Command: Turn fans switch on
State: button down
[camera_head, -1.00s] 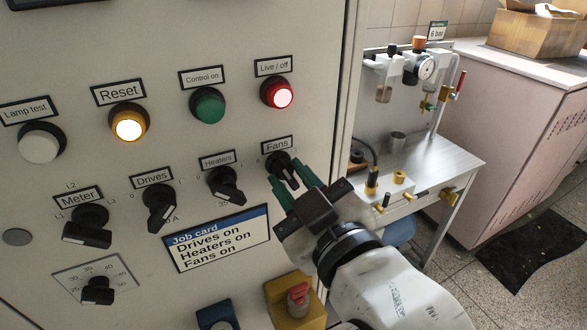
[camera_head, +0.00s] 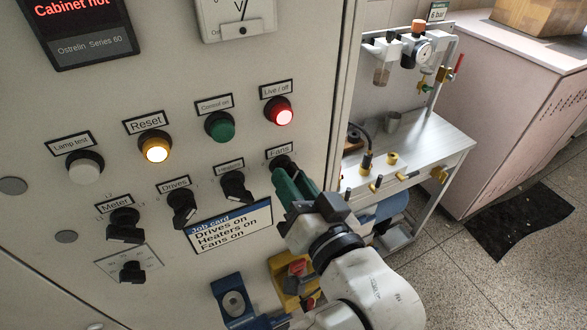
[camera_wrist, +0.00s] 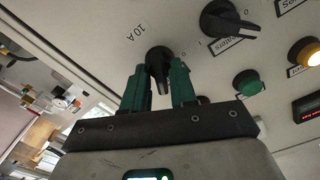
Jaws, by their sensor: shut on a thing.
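The Fans switch (camera_head: 281,162) is a black rotary knob under the "Fans" label on the grey cabinet front. My gripper (camera_head: 290,181), with green fingers, is at this knob and covers most of it in the head view. In the wrist view the knob (camera_wrist: 158,62) sits between the two green fingers (camera_wrist: 158,84), which are shut on it. Its exact turn position is hard to read. The job card (camera_head: 229,226) reads "Drives on, Heaters on, Fans on".
The Heaters knob (camera_head: 235,186) and Drives knob (camera_head: 182,208) are to the left. Above are the lit red Live / off lamp (camera_head: 281,113), green Control on button (camera_head: 219,126) and lit amber Reset (camera_head: 155,148). A yellow-based red switch (camera_head: 298,268) is below. A metal bench (camera_head: 430,145) stands right.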

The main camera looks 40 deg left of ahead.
jog(key=shift+m+p, duration=1.25)
jog(key=shift+m, duration=0.35)
jog(key=c, duration=1.2)
grip_release()
jog(key=shift+o, duration=0.2)
jog(key=shift+d, duration=0.15)
jog(key=b+v, duration=0.3)
jog(key=v, duration=0.7)
jog(key=shift+s+d, duration=0.15)
jog(key=shift+d, duration=0.1)
jog(key=shift+f, duration=0.1)
